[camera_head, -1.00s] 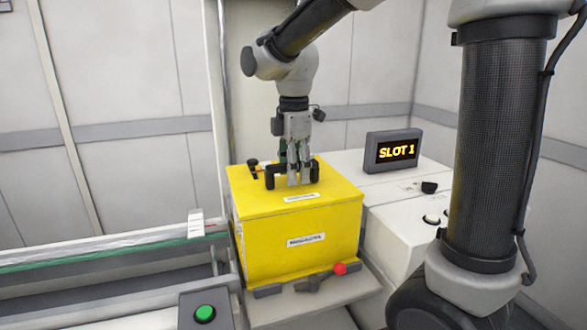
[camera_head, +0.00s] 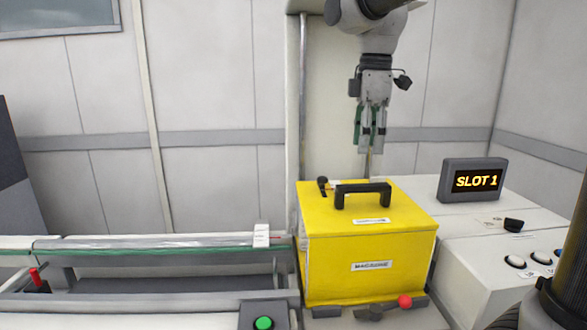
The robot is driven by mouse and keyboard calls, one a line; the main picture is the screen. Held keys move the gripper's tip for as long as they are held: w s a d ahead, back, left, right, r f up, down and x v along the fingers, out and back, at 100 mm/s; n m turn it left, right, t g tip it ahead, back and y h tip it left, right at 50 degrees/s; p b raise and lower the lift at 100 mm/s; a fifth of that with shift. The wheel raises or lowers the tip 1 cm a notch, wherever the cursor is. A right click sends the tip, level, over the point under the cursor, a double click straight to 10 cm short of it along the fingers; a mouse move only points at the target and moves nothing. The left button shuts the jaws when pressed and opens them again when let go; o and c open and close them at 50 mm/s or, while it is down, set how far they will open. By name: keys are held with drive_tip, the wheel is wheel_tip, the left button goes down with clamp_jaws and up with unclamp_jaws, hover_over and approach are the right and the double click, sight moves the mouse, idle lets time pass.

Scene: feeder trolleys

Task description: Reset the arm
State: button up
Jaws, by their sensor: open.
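My gripper (camera_head: 370,148) is open and empty, pointing down. It hangs above the yellow magazine box, apart from it, with a clear gap over the handle. The yellow magazine box (camera_head: 330,245) stands upright on the machine at the centre right. Its black handle (camera_head: 363,194) is free on the lid. The upper part of my arm runs out of the top of the picture.
A display reading "SLOT 1" (camera_head: 473,180) stands right of the box. A lever with a red knob (camera_head: 405,301) lies at the box's front foot. A conveyor (camera_head: 150,243) runs to the left. A green button (camera_head: 264,323) is at the lower middle.

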drive_tip(key=f+m, duration=0.3)
drive_tip(key=shift+s+d+f+m, duration=0.1)
drive_tip(key=shift+s+m, duration=0.15)
drive_tip(key=shift+m, duration=0.05)
drive_tip(key=s+d+f+m+t, duration=0.2)
drive_tip(key=s+d+m, duration=0.4)
drive_tip(key=s, duration=0.3)
drive_tip(key=s+d+f+m+t, duration=0.2)
drive_tip(key=s+d+f+m, duration=0.3)
drive_tip(key=s+d, duration=0.4)
drive_tip(key=shift+s+m, duration=0.45)
drive_tip(key=shift+m, duration=0.45)
